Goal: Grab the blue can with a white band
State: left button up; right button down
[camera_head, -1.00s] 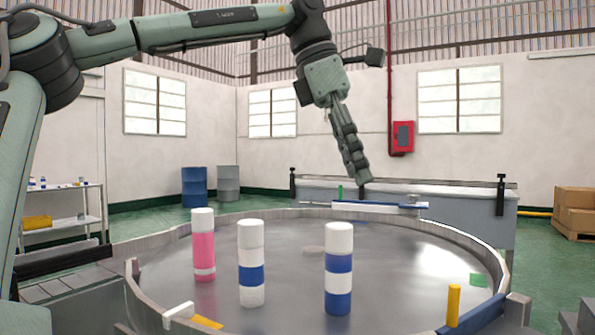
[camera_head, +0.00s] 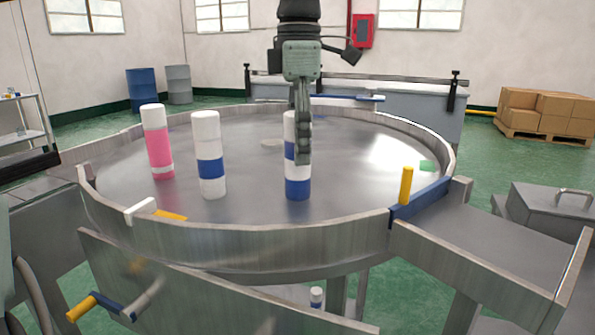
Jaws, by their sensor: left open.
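The blue can with a white band (camera_head: 297,189) stands upright on the round metal table, right of the other two cans. It has a white top, and its blue body is crossed by a white band. My left gripper (camera_head: 304,157) points down and overlaps the upper right side of this can in the picture, hiding part of it. The fingers are seen edge-on, and the gripper is open. The can stands on the table; whether the fingers touch it I cannot tell. My right gripper is not in view.
A white can with a blue band (camera_head: 211,170) and a pink can with a white band (camera_head: 160,154) stand to the left. The round table (camera_head: 250,228) has a raised metal rim. A yellow post (camera_head: 406,185) stands at its right edge.

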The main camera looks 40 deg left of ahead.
pick_arm(q)
grip_shut()
dwell(0.4)
jog(key=shift+r, duration=0.2)
